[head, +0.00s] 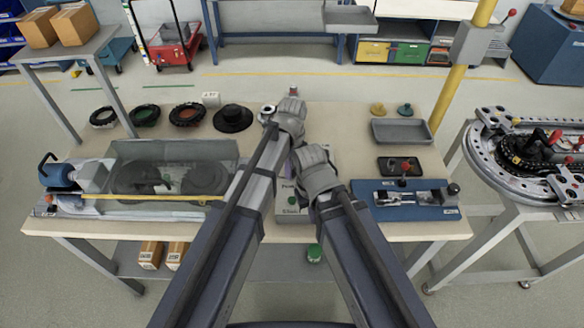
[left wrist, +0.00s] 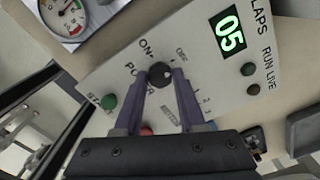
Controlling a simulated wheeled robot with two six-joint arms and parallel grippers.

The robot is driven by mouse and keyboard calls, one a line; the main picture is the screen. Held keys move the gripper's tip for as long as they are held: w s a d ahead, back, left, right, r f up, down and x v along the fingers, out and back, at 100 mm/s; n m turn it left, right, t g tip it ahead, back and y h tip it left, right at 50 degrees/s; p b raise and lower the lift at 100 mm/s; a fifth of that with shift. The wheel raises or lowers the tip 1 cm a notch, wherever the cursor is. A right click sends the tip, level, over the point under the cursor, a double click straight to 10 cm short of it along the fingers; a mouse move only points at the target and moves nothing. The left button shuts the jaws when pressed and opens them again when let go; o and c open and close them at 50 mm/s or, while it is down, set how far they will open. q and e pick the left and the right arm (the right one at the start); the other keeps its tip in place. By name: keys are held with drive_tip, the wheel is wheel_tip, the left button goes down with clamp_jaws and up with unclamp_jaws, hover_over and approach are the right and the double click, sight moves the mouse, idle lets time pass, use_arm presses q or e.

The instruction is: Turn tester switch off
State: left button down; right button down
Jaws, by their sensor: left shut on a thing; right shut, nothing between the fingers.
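The tester (left wrist: 205,65) shows in the left wrist view as a pale panel with a lit green "05" display (left wrist: 231,34). Its black round power switch (left wrist: 160,73) has "ON" and "OFF" printed beside it; I cannot tell clearly which its mark points at. My left gripper (left wrist: 163,79) is shut on this switch, one purple finger at each side. In the head view the tester (head: 291,210) is mostly hidden behind my arms, and the switch is hidden. My left gripper (head: 290,160) is over the tester. My right gripper (head: 305,190) is shut and empty, close beside it.
A green start button (left wrist: 109,102) and a partly hidden red button (left wrist: 147,131) sit near the fingers. A clear-covered rig (head: 175,170) stands left. A blue fixture (head: 420,208) and grey tray (head: 401,131) are right. Several rings (head: 145,116) lie at the back.

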idle(0.4)
use_arm(q)
drive_tip(key=c, duration=0.5)
unclamp_jaws()
drive_tip(key=shift+r, duration=0.1)
wheel_tip(320, 180, up, 8)
drive_tip(key=p, duration=0.8)
drive_tip(key=shift+f, duration=0.2)
drive_tip(key=shift+a, duration=0.1)
